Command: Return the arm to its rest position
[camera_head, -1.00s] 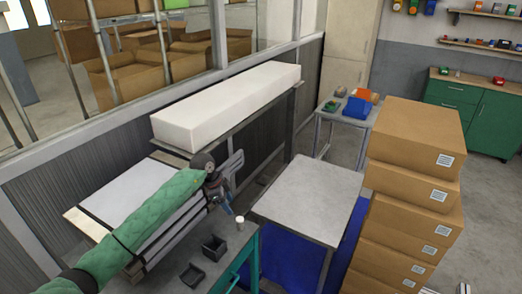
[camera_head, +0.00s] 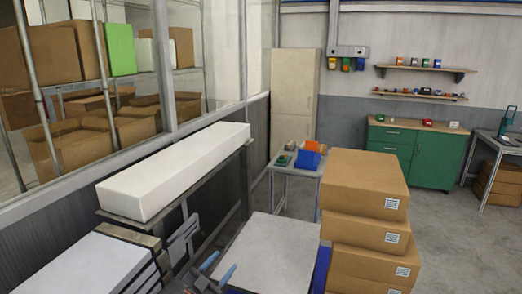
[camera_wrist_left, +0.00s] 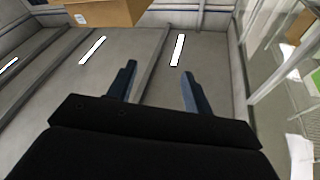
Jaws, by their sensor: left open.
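My left gripper (camera_head: 218,276) is at the bottom edge of the head view, in front of the grey tabletop (camera_head: 270,258). Only its blue fingers and part of its dark body show there. In the left wrist view its two fingers (camera_wrist_left: 159,88) stand apart with nothing between them, so it is open and empty. The rest of my left arm is out of the head view. My right gripper is not in view.
A stack of cardboard boxes (camera_head: 366,178) stands right of the grey table. A long white block (camera_head: 175,170) lies on a shelf along the left wall. A small table (camera_head: 284,170) holds a blue bin (camera_head: 308,160). Open floor (camera_head: 455,235) lies at right.

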